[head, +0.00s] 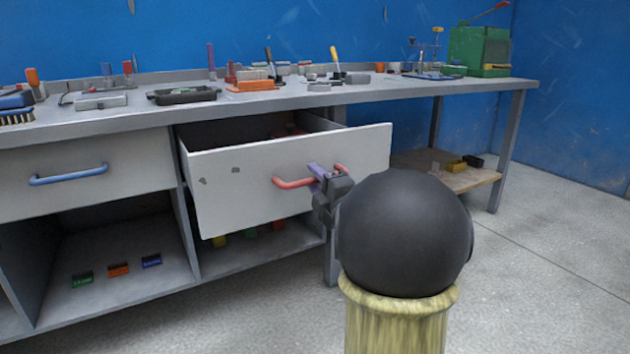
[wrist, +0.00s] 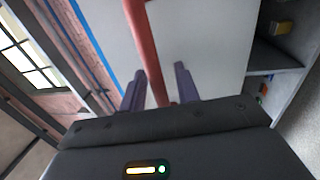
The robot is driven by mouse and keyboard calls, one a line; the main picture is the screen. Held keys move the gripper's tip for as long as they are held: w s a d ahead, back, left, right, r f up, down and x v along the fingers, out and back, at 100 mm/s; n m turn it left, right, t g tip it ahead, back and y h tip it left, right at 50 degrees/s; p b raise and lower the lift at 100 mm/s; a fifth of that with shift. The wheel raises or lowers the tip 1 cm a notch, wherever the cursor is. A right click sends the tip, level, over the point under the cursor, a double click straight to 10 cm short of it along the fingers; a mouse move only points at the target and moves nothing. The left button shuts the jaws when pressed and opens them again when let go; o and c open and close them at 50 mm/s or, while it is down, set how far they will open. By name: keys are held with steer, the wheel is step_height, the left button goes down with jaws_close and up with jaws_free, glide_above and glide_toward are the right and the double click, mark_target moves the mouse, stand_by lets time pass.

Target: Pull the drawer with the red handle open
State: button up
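The drawer (head: 235,205) with the red handle (head: 290,183) stands well out from the bench, and its open inside shows behind the white front. My gripper (head: 318,172) is at the right part of the handle. In the wrist view, the red bar (wrist: 147,55) passes between the two purple fingers of my gripper (wrist: 160,85). The fingers stand apart, with a visible gap between the bar and the right finger. The bar is close to the left finger; I cannot tell whether they touch.
A closed drawer with a blue handle (head: 68,174) is to the left. The workbench (head: 130,121) carries several tools and a green machine (head: 480,50). Small coloured blocks lie on the shelf below. The floor (head: 540,270) at the right is clear.

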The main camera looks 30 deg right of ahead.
steer(key=shift+s, duration=0.5)
steer(key=s+f+p, duration=0.1)
steer(key=s+f, duration=0.2)
steer(key=s, duration=1.3)
steer(key=shift+a+f, duration=0.15)
steer(key=shift+a, duration=0.25)
steer(key=shift+p, duration=0.3)
